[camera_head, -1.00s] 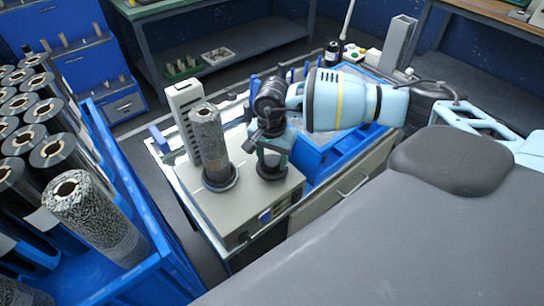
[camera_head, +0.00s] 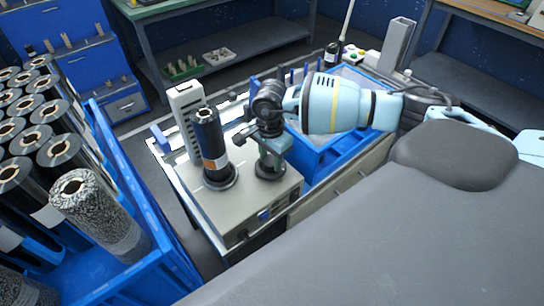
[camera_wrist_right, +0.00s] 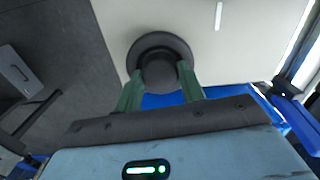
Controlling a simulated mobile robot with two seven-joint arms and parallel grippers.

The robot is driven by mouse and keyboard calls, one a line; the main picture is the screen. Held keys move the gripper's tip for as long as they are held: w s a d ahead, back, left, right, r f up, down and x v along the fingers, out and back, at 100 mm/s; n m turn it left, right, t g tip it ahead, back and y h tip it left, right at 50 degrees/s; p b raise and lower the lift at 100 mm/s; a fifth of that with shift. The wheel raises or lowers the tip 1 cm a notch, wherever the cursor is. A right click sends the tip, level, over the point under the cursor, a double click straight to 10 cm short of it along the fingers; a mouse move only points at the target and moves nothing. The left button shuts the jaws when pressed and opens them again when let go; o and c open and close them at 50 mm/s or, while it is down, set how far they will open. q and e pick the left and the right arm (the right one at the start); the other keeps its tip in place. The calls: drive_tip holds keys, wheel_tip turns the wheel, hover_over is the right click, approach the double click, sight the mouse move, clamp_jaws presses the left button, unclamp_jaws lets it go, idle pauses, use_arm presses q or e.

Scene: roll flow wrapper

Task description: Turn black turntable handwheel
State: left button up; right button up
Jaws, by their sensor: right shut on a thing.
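The black handwheel (camera_head: 270,173) sits on top of the beige wrapping machine (camera_head: 235,212), right of the roll. My right gripper (camera_head: 271,157) points down over it, its green fingers on either side of the knob. In the right wrist view the handwheel (camera_wrist_right: 150,45) shows as a dark disc with a round knob, and the gripper (camera_wrist_right: 158,80) is shut on that knob. A black-wrapped roll (camera_head: 210,140) with an orange-brown label stands upright on the black turntable (camera_head: 219,178). My left gripper is not in view.
A blue crate (camera_head: 165,268) of upright rolls stands at the left, with a speckled roll (camera_head: 98,212) nearest. A blue bin (camera_head: 325,158) lies behind and right of the machine. A slotted upright post (camera_head: 187,118) stands behind the turntable roll.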

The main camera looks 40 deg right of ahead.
sight(271, 160)
drive_tip(key=m, duration=0.3)
drive_tip(key=m+p, duration=0.1)
drive_tip(key=m, duration=0.1)
drive_tip(key=shift+r+m+p, duration=0.2)
drive_tip(key=shift+m+p, duration=0.1)
drive_tip(key=shift+m, duration=0.1)
drive_tip(key=m+p, duration=0.1)
drive_tip(key=m, duration=0.3)
drive_tip(key=shift+w, duration=0.1)
drive_tip(key=m, duration=0.3)
drive_tip(key=shift+f, duration=0.1)
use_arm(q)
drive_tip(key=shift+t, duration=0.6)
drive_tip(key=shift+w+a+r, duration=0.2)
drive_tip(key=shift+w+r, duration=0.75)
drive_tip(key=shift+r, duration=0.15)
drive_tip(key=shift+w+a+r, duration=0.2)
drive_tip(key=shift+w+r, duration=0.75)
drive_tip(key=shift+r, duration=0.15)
use_arm(e)
drive_tip(key=shift+m, duration=1.4)
drive_tip(key=o, duration=1)
drive_tip(key=shift+f, duration=0.1)
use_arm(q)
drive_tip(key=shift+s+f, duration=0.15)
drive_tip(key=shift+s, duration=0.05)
use_arm(e)
drive_tip(key=shift+r, duration=3.95)
